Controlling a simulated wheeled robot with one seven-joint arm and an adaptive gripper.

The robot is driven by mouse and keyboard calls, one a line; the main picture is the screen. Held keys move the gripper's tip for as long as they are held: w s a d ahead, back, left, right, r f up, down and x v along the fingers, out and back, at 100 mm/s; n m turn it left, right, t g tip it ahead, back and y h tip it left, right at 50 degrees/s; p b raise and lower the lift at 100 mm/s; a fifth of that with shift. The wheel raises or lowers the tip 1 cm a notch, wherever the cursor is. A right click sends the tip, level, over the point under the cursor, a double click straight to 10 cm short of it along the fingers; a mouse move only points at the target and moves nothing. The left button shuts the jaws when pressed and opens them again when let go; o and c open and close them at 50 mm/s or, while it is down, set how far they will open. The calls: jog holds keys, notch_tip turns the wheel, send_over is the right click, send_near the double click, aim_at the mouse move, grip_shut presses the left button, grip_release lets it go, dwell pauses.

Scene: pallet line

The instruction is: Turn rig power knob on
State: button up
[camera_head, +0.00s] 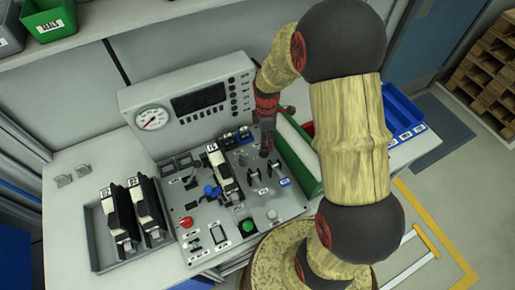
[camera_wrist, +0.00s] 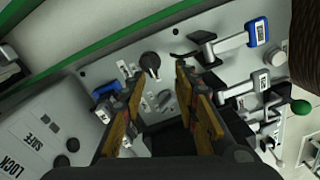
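A black round knob (camera_wrist: 151,62) with a pointer ridge stands on the grey rig panel (camera_wrist: 95,72) in the wrist view. I cannot read a label that names it as the power knob. My gripper (camera_wrist: 160,75) has its two fingers apart, with the tips close to this knob and empty space between them. I cannot tell whether they touch it. In the head view my gripper (camera_head: 265,152) points down over the right part of the panel (camera_head: 205,247), and I cannot make out the knob there.
Blue-handled and green-tipped levers (camera_wrist: 300,107) stand at the right in the wrist view. A clamped device (camera_head: 222,172), a red knob (camera_head: 186,222) and a green button (camera_head: 248,226) are on the panel. A gauge console (camera_head: 185,100) rises behind. A green bin (camera_head: 300,160) is at the right.

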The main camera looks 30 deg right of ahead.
jog(key=shift+w+r+n, duration=0.25)
jog(key=shift+w+n, duration=0.4)
jog(key=shift+n, duration=0.25)
jog(key=shift+w+d+n+t, duration=0.1)
jog(key=shift+n+t, duration=0.2)
jog(key=shift+n, duration=0.8)
jog(key=shift+f+b, duration=0.6)
jog(key=shift+f, duration=3.3)
jog(key=shift+c, duration=1)
grip_shut()
